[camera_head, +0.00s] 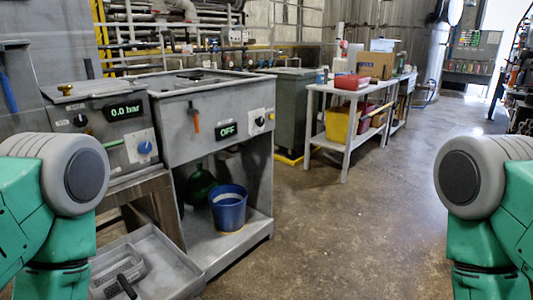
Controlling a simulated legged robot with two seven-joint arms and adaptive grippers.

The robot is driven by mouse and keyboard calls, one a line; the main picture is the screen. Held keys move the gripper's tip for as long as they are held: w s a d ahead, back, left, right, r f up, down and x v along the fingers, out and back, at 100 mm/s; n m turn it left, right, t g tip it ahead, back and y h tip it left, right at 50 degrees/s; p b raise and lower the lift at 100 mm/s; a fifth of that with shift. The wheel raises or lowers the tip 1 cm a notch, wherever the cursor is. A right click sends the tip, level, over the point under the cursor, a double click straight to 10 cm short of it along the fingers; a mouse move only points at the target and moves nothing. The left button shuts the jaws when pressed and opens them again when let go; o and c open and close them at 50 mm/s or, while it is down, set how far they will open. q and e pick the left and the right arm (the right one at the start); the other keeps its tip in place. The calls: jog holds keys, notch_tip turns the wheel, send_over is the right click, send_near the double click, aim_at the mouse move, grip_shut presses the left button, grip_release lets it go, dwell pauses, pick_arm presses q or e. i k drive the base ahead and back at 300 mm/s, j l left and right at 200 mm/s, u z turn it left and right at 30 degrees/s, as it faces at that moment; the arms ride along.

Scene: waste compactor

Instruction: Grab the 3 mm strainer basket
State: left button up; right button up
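I cannot make out anything I can surely name as the 3 mm strainer basket. A grey tray (160,262) stands low at the bottom left, in front of the machine, with a grey piece (118,268) and a black handle (127,287) in it; I cannot tell what they are. Green and grey parts of my left and right arms fill the lower left and lower right edges. Neither gripper is in view.
A grey steel machine (215,130) with displays reading "0.0 bar" and "OFF" stands at the left. A blue bucket (229,207) sits on its lower shelf. A table (345,151) with boxes and a yellow bin (338,124) stands farther back. The floor at centre right is clear.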

aim_at(115, 271)
jog(key=j+u, duration=0.1)
jog(key=u, duration=0.65)
jog(key=i+j+u, duration=0.1)
jog(key=u, duration=0.3)
jog(key=i+l+z, duration=0.55)
jog(key=l, duration=0.25)
